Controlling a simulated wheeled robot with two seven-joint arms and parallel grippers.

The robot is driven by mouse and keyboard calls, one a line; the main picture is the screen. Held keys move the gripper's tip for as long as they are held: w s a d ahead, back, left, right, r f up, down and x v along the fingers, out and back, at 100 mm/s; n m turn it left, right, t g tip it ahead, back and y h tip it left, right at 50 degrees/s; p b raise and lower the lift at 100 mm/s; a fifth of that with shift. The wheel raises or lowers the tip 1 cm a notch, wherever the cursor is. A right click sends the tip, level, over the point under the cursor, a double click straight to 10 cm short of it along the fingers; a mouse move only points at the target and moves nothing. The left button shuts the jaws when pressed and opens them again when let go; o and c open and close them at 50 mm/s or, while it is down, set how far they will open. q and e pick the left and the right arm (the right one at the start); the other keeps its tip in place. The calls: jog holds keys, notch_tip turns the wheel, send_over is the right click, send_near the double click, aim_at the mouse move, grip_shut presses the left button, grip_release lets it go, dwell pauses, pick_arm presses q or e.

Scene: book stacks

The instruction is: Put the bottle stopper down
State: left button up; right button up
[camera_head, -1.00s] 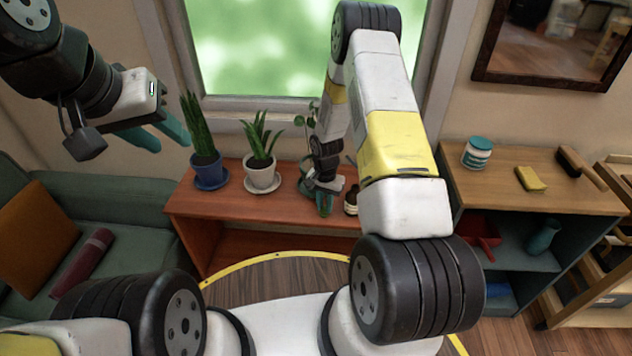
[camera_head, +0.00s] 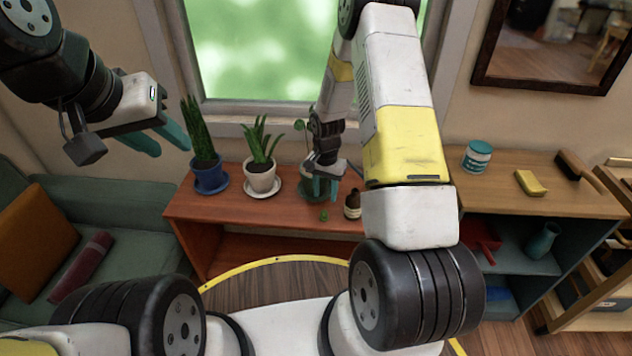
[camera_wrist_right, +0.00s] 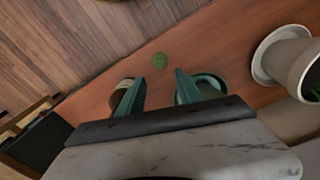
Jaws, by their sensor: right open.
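The bottle stopper, a small green piece (camera_head: 323,216), rests on the reddish wooden shelf top (camera_head: 225,206), near its front edge and left of a dark bottle (camera_head: 352,204). It also shows in the right wrist view (camera_wrist_right: 160,61), lying apart from my fingertips. My right gripper (camera_head: 326,190) is open and empty above the shelf, just behind the stopper in the head view; its two teal fingers (camera_wrist_right: 162,82) stand apart in the wrist view. My left gripper (camera_head: 165,143) hangs in the air at the left, its fingers apart with nothing between them.
A blue-potted plant (camera_head: 208,178) and a white-potted plant (camera_head: 262,178) stand left of my right gripper. Another plant pot is partly hidden behind that gripper. A jar (camera_head: 477,156) and a yellow sponge (camera_head: 530,183) sit on the right cabinet.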

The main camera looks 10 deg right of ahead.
jog(key=s+r+n+t, duration=0.1)
jog(key=s+r, duration=0.2)
jog(key=r, duration=1)
jog(key=s+r+n+t, duration=0.2)
jog(key=s+r, duration=0.2)
jog(key=r, duration=1)
jog(key=s+a+r+n+t+y, duration=0.1)
jog(key=s+r+n, duration=0.1)
jog(key=s+r, duration=0.4)
jog(key=s+a+r+n+t+y, duration=0.1)
jog(key=s+r+n+t, duration=0.1)
jog(key=s+r, duration=0.4)
jog(key=s, duration=0.5)
jog(key=shift+s+a, duration=0.2)
jog(key=shift+s, duration=0.05)
